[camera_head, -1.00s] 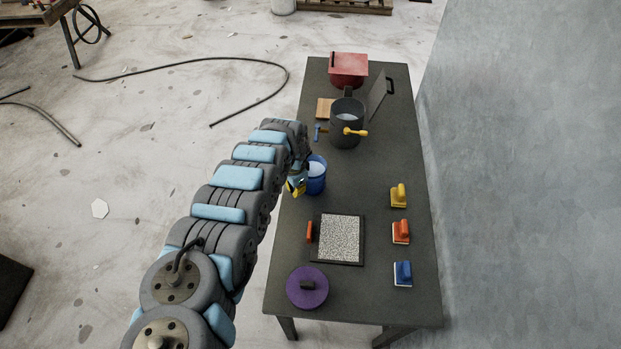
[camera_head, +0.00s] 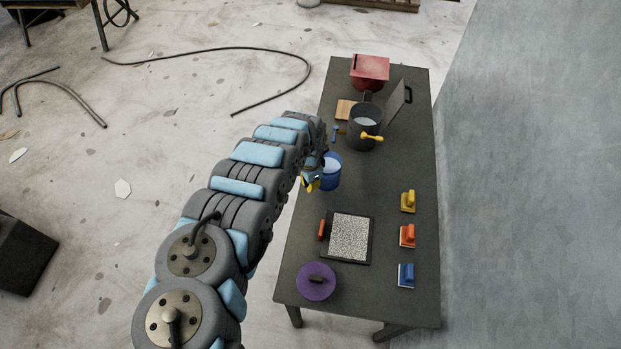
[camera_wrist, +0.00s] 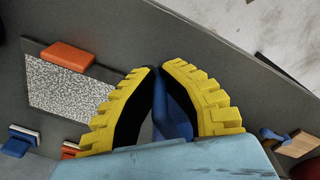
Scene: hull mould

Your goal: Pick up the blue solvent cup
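The blue solvent cup (camera_head: 331,174) is upright near the left edge of the dark table in the head view, with pale liquid inside. My gripper (camera_head: 313,181) is at the cup's left side. In the wrist view my gripper (camera_wrist: 156,70) has its two yellow fingers with black pads drawn close at the tips. A blue part of the cup (camera_wrist: 174,118) is between them, and the gripper appears shut on it. The fingers and wrist hide most of the cup there. I cannot clearly tell whether the cup's base touches the table.
On the table (camera_head: 375,215), a dark pot (camera_head: 364,130) and a red pot (camera_head: 370,70) stand behind the cup. A speckled plate (camera_head: 348,238) and purple lid (camera_head: 316,282) lie in front. Yellow, orange and blue-handled blocks line the right side. A grey wall (camera_head: 530,180) borders the right.

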